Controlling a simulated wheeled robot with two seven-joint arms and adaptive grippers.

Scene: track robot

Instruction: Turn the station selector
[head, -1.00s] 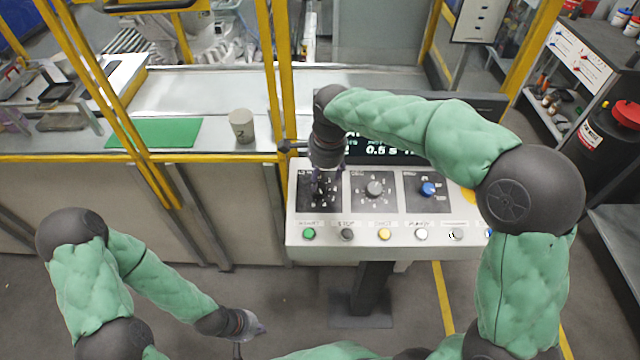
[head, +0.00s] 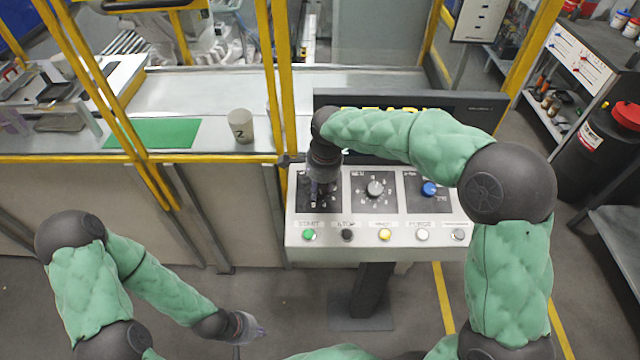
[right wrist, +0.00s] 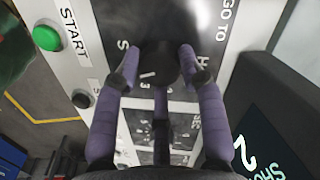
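The control panel (head: 375,240) has a row of dials. Its left dial plate carries a dark knob, mostly hidden by my right gripper (head: 318,193) in the head view. In the right wrist view the dark knob (right wrist: 158,66) lies between the purple fingers of my right gripper (right wrist: 160,62), near the words "GO TO". The fingers stand apart on both sides of the knob, with slight gaps seeming to show; firm contact is not visible. My left gripper (head: 255,330) hangs low at the left, away from the panel; its fingers are too small to judge.
A grey knob (head: 375,189) and a blue knob (head: 429,188) sit to the right on the panel. Several buttons, including a green one (head: 309,235), line its front. A yellow post (head: 275,90) and a grey cup (head: 240,125) are to the left.

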